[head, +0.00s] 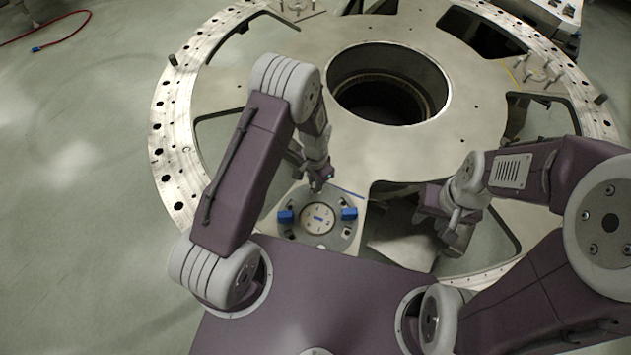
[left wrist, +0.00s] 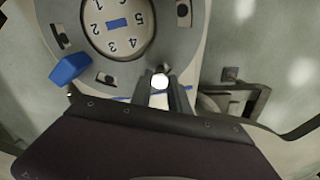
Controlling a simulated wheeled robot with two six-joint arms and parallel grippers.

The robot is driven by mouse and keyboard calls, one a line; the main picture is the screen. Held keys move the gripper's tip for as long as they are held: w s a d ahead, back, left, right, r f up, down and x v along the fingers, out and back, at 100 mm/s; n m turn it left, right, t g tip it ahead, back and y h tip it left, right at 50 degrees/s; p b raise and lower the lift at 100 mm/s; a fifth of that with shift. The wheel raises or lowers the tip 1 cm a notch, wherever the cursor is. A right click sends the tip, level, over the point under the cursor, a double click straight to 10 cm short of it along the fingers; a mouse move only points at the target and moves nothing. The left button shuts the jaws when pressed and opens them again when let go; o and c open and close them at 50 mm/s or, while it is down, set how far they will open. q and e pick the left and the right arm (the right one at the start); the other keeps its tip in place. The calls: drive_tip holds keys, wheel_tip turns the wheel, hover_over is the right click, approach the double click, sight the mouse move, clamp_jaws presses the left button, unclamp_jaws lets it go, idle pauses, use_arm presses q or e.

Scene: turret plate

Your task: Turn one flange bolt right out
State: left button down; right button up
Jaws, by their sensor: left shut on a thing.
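The round grey flange (head: 300,234) lies on the turret plate (head: 350,160), in front of the large hole. Its pale centre disc (head: 318,212) carries numbers around a blue mark; the disc also shows in the left wrist view (left wrist: 108,38). My left gripper (head: 318,184) points down at the flange's far edge. In the left wrist view my left gripper (left wrist: 160,88) is shut on a bright, round flange bolt (left wrist: 160,81) at the flange edge. How deep the bolt sits is hidden. My right gripper (head: 455,236) hangs to the right, away from the flange; its jaw opening is unclear.
Blue blocks (head: 286,216) and (head: 349,213) sit on the flange's left and right sides; one is close in the left wrist view (left wrist: 70,68). The large hole (head: 385,85) and cutouts break the plate. Upright pins stand at its rim.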

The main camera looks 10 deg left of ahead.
use_arm(q)
drive_tip(key=shift+n, duration=0.3)
drive_tip(key=shift+r+p, duration=2.85)
drive_tip(key=shift+r, duration=0.7)
